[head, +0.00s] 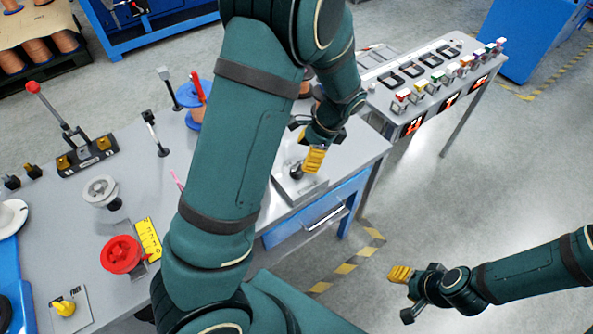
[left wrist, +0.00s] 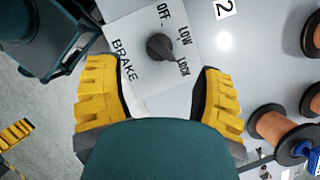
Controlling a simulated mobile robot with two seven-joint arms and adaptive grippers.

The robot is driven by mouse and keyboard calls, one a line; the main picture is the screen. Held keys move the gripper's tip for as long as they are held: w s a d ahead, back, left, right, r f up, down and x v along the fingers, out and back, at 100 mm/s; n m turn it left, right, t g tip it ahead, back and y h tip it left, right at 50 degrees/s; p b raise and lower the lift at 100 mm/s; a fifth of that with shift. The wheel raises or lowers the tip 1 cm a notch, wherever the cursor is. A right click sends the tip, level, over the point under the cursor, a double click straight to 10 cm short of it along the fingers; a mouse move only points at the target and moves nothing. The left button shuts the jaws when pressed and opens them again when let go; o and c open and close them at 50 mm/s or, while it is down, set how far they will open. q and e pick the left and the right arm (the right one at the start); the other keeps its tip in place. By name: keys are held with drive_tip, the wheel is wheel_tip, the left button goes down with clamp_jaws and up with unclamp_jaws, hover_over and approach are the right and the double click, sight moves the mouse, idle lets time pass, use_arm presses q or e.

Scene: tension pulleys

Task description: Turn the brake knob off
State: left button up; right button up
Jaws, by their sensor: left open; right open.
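The brake knob (left wrist: 160,46) is a dark round knob on a white plate (left wrist: 143,78) marked BRAKE, OFF, LOW and LOCK. Its narrow part appears to point toward LOCK. In the head view the knob (head: 296,171) sits near the table's right front corner. My left gripper (head: 312,155) is just above and beside it. In the left wrist view my left gripper (left wrist: 160,92) is open, with its yellow fingers apart on either side of the plate and nothing between them. The knob lies beyond the fingertips, apparently untouched. My right gripper (head: 405,290) is open and empty over the floor.
A red handwheel (head: 121,254), a yellow ruler label (head: 149,240), a red-tipped lever (head: 62,118) and a yellow knob (head: 64,307) are on the table's left part. A button console (head: 432,80) stands at the back right. My left arm hides the table's middle.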

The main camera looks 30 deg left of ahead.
sight(299, 166)
use_arm(q)
drive_tip(key=b+x, duration=0.1)
drive_tip(key=x, duration=0.5)
drive_tip(key=shift+s+a+f, duration=0.1)
drive_tip(key=shift+f, duration=0.3)
drive_tip(key=c, duration=1.1)
